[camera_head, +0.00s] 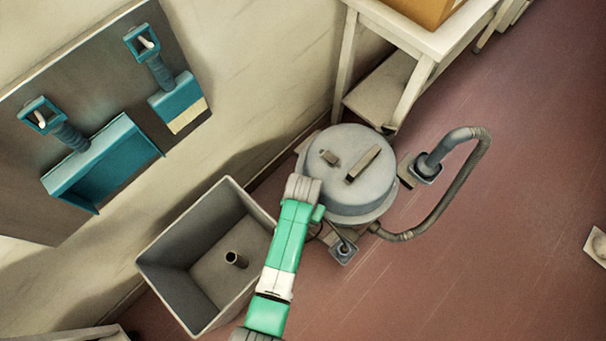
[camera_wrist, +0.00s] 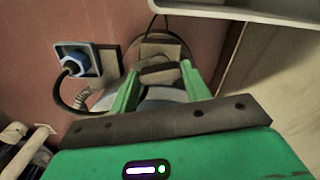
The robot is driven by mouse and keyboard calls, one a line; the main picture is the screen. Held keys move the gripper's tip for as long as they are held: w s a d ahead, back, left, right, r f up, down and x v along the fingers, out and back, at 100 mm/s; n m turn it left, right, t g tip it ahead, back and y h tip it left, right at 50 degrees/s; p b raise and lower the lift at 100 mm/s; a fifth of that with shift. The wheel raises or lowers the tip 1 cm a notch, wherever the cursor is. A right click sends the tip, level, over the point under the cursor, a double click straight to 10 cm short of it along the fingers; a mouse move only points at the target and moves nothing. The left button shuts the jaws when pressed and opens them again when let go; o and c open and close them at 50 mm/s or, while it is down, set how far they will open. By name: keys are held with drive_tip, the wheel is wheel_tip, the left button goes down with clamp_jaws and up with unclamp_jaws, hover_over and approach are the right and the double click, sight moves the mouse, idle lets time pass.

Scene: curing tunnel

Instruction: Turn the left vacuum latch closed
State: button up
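The vacuum (camera_head: 360,200) is a round grey drum with a lid and a bar handle (camera_head: 363,165), standing on the floor in the head view. My green and grey arm reaches up to its left side and hides part of it, along with my gripper. In the wrist view my gripper (camera_wrist: 161,78) has two green fingers spread apart. A small greyish-brown block (camera_wrist: 160,70), perhaps the latch, shows between the fingertips. The fingers straddle it; contact is not clear. The grey drum (camera_wrist: 165,95) shows behind the fingers. Which way the latch is turned cannot be made out.
An open grey bin (camera_head: 165,270) stands left of the vacuum. A hose (camera_head: 465,190) loops on its right. A white table (camera_head: 430,40) stands behind. A blue-capped fitting (camera_wrist: 72,65) is left of my fingers. The floor at right is mostly clear.

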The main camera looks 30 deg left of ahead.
drive_tip(key=shift+c, duration=1.4)
drive_tip(key=shift+r+n+p, duration=0.1)
drive_tip(key=shift+n+p, duration=0.25)
drive_tip(key=shift+n, duration=0.05)
drive_tip(key=shift+r+n+p, duration=0.1)
drive_tip(key=shift+n+p, duration=0.8)
drive_tip(key=shift+n, duration=0.1)
drive_tip(key=n+p, duration=0.2)
drive_tip(key=n, duration=0.1)
drive_tip(key=shift+n, duration=0.4)
drive_tip(key=n+p, duration=0.1)
drive_tip(key=n, duration=0.3)
drive_tip(key=shift+f+n+p, duration=0.2)
drive_tip(key=shift+n+p, duration=0.4)
drive_tip(key=shift+n, duration=1.7)
